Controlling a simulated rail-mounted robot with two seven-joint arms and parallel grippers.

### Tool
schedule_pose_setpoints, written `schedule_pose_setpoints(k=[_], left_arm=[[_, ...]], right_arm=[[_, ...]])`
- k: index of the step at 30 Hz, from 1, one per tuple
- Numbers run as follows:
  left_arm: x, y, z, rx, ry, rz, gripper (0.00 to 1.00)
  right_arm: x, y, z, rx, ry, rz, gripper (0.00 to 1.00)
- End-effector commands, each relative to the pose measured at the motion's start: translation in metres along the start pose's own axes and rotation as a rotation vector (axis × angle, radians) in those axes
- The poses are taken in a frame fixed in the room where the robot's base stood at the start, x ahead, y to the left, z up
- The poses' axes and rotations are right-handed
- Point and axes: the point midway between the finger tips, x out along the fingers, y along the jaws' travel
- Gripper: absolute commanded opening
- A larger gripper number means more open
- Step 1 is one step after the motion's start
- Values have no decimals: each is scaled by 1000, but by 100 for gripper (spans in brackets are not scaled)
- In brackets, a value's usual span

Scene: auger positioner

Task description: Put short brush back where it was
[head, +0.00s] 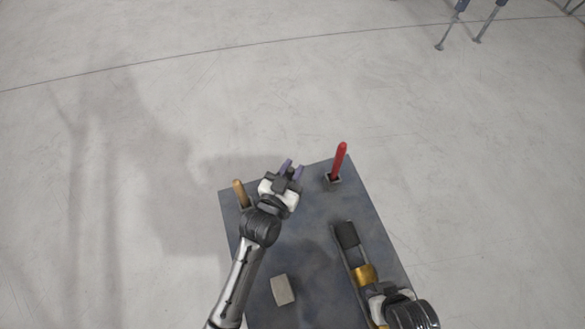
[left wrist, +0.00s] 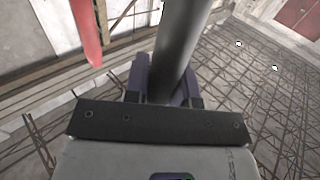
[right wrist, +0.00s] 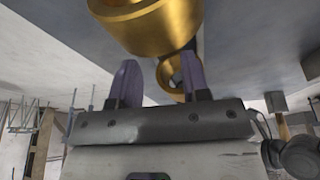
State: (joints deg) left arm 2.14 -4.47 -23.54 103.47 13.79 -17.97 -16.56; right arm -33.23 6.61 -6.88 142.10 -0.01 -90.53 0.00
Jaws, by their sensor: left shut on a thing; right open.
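My left gripper (head: 291,169) is over the far part of the dark table. It is shut on a dark grey rod (left wrist: 181,45), which stands between its fingers in the left wrist view. I cannot tell whether the rod is the short brush's handle; its lower end is hidden. A red handle (head: 339,160) stands upright in a small square holder (head: 333,183) to the right of this gripper. A wooden handle (head: 239,192) stands to its left. My right gripper (right wrist: 161,68) is open near gold parts (right wrist: 140,22) of a device at the table's right side; contact cannot be told.
The device has a long frame with a black end (head: 347,235) and a gold ring (head: 365,274). A grey block (head: 282,290) lies on the table (head: 305,240) near its front. The table's middle is clear, and open floor surrounds its far edge.

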Motion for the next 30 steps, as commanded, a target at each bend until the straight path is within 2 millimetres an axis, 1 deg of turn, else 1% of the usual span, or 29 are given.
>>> schedule_pose_setpoints(k=[4, 5, 12, 19, 22, 26, 30], left_arm=[[0, 0, 4, 0, 0, 0, 1], [0, 0, 4, 0, 0, 0, 26], [0, 0, 3, 0, 0, 0, 49], [0, 0, 3, 0, 0, 0, 50], [0, 0, -2, 0, 1, 0, 50], [-17, 0, 0, 1, -3, 0, 50], [-44, 0, -1, 1, -3, 0, 50]], right_arm=[[1, 1, 0, -2, 0, 2, 43], [1, 1, 0, -3, 0, 3, 43], [1, 2, 1, -8, -1, 7, 43], [0, 2, 1, -8, -1, 6, 43], [-1, 2, 0, -7, -1, 6, 43], [-5, 2, -1, -5, -1, 5, 43], [-10, 2, -3, -4, 0, 4, 43]])
